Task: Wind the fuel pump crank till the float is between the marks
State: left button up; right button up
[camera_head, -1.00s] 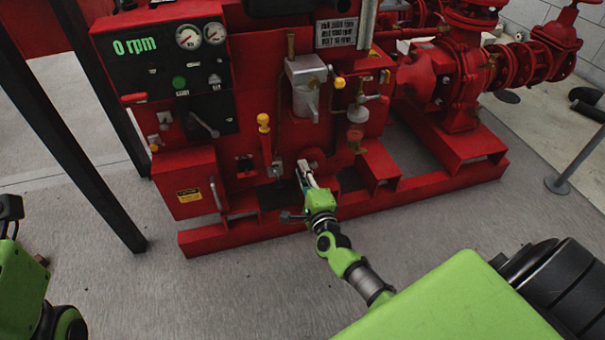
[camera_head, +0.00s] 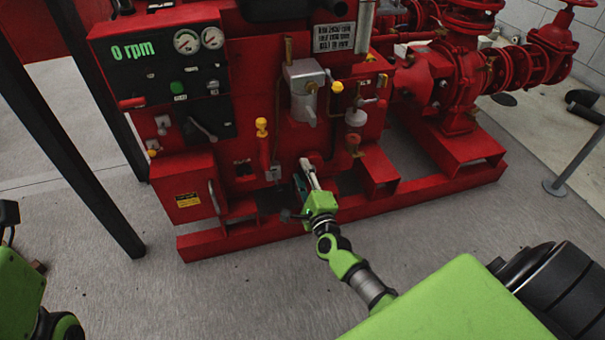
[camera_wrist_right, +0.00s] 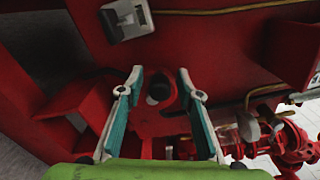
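My right gripper (camera_head: 304,171) reaches to the low front of the red pumpset, beside a round red hub (camera_head: 316,157). In the right wrist view its two teal-padded fingers (camera_wrist_right: 160,77) stand apart. A dark round knob (camera_wrist_right: 159,91) on a red mount shows between and beyond them; it may be the crank's handle. I cannot tell whether the fingers touch it. A small gauge or bowl (camera_head: 355,117) with a pale top sits up and to the right of the gripper. I cannot make out the float or its marks.
The control panel (camera_head: 165,75) reads 0 rpm. A yellow-topped lever (camera_head: 262,140) stands left of the gripper, and a red box (camera_head: 187,190) is further left. The red base rail (camera_head: 430,193) runs along the floor. Bare floor lies in front.

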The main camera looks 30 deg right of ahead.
jog(key=shift+s, duration=0.1)
jog(key=shift+s+a, duration=0.1)
jog(key=shift+s, duration=0.15)
jog(key=v, duration=1.1)
jog(key=shift+s, duration=0.15)
